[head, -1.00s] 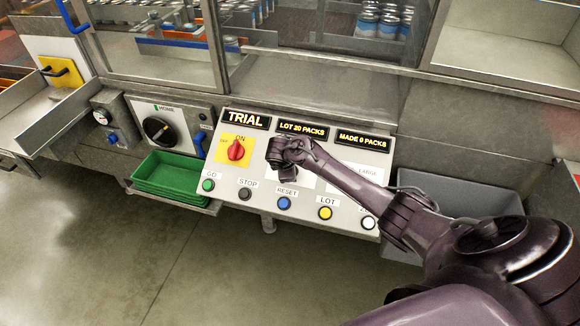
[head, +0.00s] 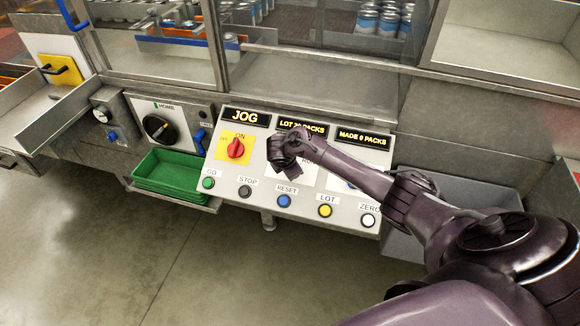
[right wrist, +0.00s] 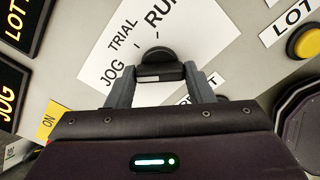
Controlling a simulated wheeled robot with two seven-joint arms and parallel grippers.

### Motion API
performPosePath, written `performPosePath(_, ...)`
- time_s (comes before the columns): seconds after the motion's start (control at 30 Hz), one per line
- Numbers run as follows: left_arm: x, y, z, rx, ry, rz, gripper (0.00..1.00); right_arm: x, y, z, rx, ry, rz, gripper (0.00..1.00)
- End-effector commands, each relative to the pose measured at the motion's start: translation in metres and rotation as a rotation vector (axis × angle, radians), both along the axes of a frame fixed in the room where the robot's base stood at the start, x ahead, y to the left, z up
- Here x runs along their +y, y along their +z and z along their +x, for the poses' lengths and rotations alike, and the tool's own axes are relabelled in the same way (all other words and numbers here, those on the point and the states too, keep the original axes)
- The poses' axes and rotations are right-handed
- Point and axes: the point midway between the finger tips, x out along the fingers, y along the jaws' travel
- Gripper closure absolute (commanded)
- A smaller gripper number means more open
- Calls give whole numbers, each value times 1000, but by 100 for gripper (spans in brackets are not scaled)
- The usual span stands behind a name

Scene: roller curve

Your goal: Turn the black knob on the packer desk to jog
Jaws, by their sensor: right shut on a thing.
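The packer desk (head: 225,185) is a pale sloped panel in the head view. Its left display (head: 245,117) reads JOG. In the right wrist view the black knob (right wrist: 157,62) sits on a white plate (right wrist: 115,45) lettered JOG, TRIAL and RUN. My right gripper (right wrist: 160,82) is shut on the black knob, one finger on each side of its grip. In the head view my right gripper (head: 285,160) covers the knob. The knob's pointer is not clear to me. My left gripper is in neither view.
A red switch (head: 235,148) on a yellow plate sits left of my right gripper. Several buttons, including the blue reset button (head: 284,201), line the desk's front edge. Green trays (head: 165,185) and another large black dial (head: 158,128) are further left.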

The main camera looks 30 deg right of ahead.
Motion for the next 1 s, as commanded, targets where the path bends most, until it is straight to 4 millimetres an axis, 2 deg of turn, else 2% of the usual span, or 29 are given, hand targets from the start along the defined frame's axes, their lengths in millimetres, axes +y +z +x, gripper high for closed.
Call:
performPosePath(0.27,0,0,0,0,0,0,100,1,-1,-1,4,7,-2,75)
performPosePath(0.3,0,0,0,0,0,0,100,1,-1,-1,4,7,-2,50)
performPosePath(0.47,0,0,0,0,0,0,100,1,-1,0,3,5,-1,31)
performPosePath(0.77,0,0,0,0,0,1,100,1,2,-1,1,3,0,31)
performPosePath(0.87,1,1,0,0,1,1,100,5,10,-3,1,4,2,31)
performPosePath(1.0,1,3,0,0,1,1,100,14,31,-11,-1,4,2,31)
